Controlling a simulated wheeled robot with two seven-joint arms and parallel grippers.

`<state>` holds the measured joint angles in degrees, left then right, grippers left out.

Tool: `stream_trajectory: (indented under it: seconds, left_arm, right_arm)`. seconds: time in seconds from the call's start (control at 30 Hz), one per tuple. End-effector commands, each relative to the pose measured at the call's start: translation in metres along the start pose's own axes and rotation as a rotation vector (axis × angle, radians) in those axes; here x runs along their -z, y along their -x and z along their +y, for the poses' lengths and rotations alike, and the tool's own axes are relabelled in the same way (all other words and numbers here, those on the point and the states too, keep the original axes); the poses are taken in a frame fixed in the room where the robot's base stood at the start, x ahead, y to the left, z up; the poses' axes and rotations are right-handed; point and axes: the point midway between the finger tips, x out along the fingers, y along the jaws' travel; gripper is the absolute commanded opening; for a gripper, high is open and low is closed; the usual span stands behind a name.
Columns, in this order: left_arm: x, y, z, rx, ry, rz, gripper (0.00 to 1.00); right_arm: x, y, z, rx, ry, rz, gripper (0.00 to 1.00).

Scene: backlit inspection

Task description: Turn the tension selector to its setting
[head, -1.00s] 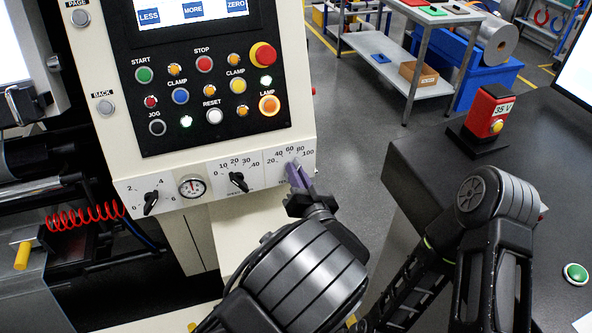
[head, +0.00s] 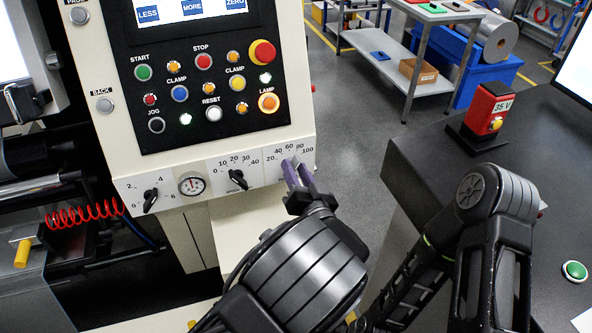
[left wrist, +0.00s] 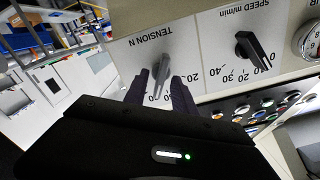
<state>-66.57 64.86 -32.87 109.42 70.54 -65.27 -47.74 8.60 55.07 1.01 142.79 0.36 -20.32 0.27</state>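The tension selector (left wrist: 161,70) is a grey pointer knob on a white panel marked "TENSION N" in the left wrist view. Its dial plate (head: 274,168) shows at the right end of the machine's lower panel in the head view, where my fingers hide the knob. My left gripper (head: 291,164) has purple-grey fingers pointing at this dial. In the left wrist view the left gripper (left wrist: 160,82) is open, with one finger on each side of the knob and a gap between them. Contact with the knob cannot be told. My right gripper is not in view.
The black speed knob (head: 237,179), a round gauge (head: 192,185) and another black knob (head: 150,199) are left of the tension dial. The button panel (head: 215,118) is above. A dark table (head: 420,150) with a red 35 V box (head: 487,108) is at right.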

Motion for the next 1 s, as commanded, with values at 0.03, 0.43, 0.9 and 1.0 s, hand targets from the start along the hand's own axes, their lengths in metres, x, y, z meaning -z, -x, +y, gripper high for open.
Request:
stream_trajectory:
  seconds: [0.03,0.43,0.9,1.0]
  left_arm:
    - [0.0,0.003,0.001,-0.002,0.001,0.0,0.32]
    - [-0.001,0.06,0.002,-0.002,0.002,0.001,0.32]
    - [0.0,0.077,0.0,0.0,0.0,0.0,0.32]
    - [0.0,0.077,0.0,0.0,0.0,0.0,0.32]
  right_arm:
    - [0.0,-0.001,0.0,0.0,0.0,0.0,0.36]
    - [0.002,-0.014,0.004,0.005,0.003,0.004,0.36]
    - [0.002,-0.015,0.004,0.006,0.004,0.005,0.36]
    - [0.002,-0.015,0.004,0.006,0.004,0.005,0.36]
